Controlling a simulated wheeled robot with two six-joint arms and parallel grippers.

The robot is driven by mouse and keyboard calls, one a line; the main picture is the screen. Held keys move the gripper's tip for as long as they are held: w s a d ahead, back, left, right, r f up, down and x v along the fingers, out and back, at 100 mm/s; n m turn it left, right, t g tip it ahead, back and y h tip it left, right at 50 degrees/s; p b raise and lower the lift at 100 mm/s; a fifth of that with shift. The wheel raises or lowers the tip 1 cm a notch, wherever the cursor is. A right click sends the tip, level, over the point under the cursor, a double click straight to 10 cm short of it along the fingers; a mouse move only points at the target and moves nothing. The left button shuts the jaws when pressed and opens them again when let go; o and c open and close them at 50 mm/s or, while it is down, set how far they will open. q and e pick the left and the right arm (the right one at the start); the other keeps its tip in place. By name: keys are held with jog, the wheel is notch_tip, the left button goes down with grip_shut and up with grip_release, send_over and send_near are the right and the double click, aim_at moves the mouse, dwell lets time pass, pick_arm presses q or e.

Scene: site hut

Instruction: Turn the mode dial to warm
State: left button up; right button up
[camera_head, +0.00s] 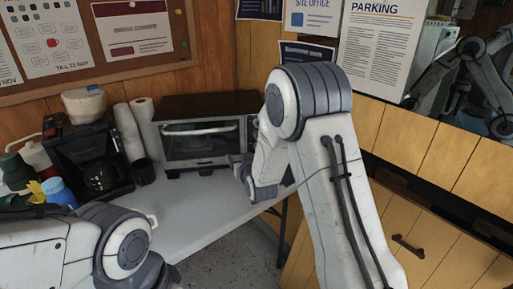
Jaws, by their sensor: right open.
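A toaster oven (200,147) with a dark top, a glass door and a light bar handle stands at the back of the table. The right end of its front, next to the door, is mostly covered by my right arm, and I cannot make out the mode dial or its setting. My right gripper (236,165) is open, at the lower right corner of the oven front. I cannot tell whether it touches the oven. My left arm reaches in at the lower left, but its gripper does not show.
The pale table (190,205) is clear in front of the oven. A black coffee maker (85,150), paper rolls (143,112), a dark mug (143,172) and several bottles stand to the left. Wooden cabinet fronts (440,235) are close on the right.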

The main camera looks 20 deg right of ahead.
jog(key=w+d+f+m+t+h+b, duration=0.1)
jog(key=w+d+f+m+t+h, duration=0.15)
jog(key=d, duration=0.65)
jog(key=w+d+p, duration=0.1)
jog(key=w, duration=0.8)
jog(key=shift+w+d+r+n+t, duration=0.2)
jog(key=shift+w+r+n+t, duration=0.1)
jog(key=shift+w+n+t, duration=0.1)
grip_shut()
